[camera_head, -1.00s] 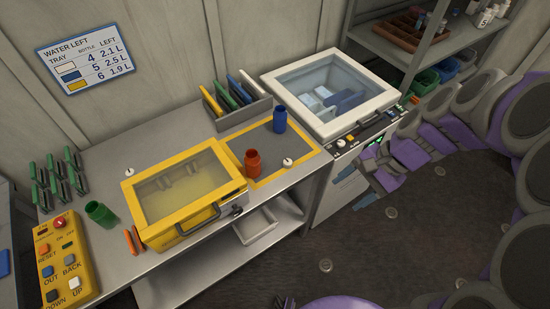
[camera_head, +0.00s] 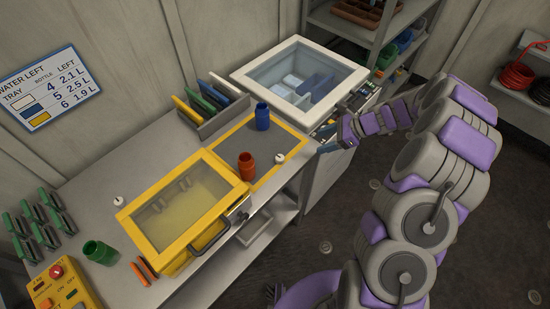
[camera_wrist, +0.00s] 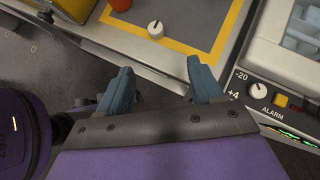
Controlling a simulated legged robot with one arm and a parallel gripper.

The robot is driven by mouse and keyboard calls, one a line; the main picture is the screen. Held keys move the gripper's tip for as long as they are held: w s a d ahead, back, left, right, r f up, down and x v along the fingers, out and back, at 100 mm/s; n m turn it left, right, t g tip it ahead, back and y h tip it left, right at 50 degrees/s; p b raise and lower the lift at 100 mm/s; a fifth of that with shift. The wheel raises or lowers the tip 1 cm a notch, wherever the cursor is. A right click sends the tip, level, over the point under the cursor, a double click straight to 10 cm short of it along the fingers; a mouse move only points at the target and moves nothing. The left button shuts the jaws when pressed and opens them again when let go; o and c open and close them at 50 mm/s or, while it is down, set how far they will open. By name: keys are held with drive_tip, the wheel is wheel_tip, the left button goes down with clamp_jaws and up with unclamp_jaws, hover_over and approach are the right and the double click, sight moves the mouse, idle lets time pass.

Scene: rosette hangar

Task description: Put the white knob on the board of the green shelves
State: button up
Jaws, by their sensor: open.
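A small white knob (camera_head: 280,158) stands on the grey, yellow-bordered mat (camera_head: 253,174), near its right edge. It also shows in the wrist view (camera_wrist: 155,29), just beyond my fingertips. A similar white knob (camera_head: 118,201) stands on the bench left of the yellow-lidded box. A third white knob (camera_wrist: 258,90) sits on the control panel marked -20 and +4. My gripper (camera_wrist: 161,72) is open and empty, its blue fingers apart and short of the mat knob. A grey-green shelf unit (camera_head: 386,25) stands at the back right; no control board on it can be made out.
A red jar (camera_head: 246,166) and a blue jar (camera_head: 262,117) stand on the mat near the knob. The yellow-lidded box (camera_head: 188,211) is left of it, the white chest (camera_head: 300,80) behind right. Coils (camera_head: 515,76) lie on a right-hand shelf. The floor is largely clear.

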drive_tip(key=f, duration=0.1)
drive_tip(key=b, duration=0.2)
approach(282, 158)
drive_tip(key=a, duration=0.1)
drive_tip(key=a+f, duration=0.1)
drive_tip(key=w+a+f, duration=0.1)
drive_tip(key=shift+a, duration=0.2)
drive_tip(key=shift+a+f, duration=0.1)
drive_tip(key=shift+f, duration=0.1)
drive_tip(key=shift+d+f, duration=0.15)
drive_tip(key=shift+d, duration=0.3)
drive_tip(key=shift+f+b, duration=0.15)
drive_tip(key=shift+b, duration=0.15)
drive_tip(key=x, duration=0.2)
drive_tip(key=b+x, duration=0.1)
drive_tip(key=x, duration=0.1)
drive_tip(key=s+x, duration=0.1)
drive_tip(key=shift+a, duration=0.7)
drive_tip(key=shift+w+d, duration=0.1)
drive_tip(key=shift+d, duration=0.15)
drive_tip(key=shift+c, duration=0.2)
drive_tip(key=shift+d, duration=0.2)
drive_tip(key=shift+c, duration=1.4)
drive_tip(key=c, duration=0.9)
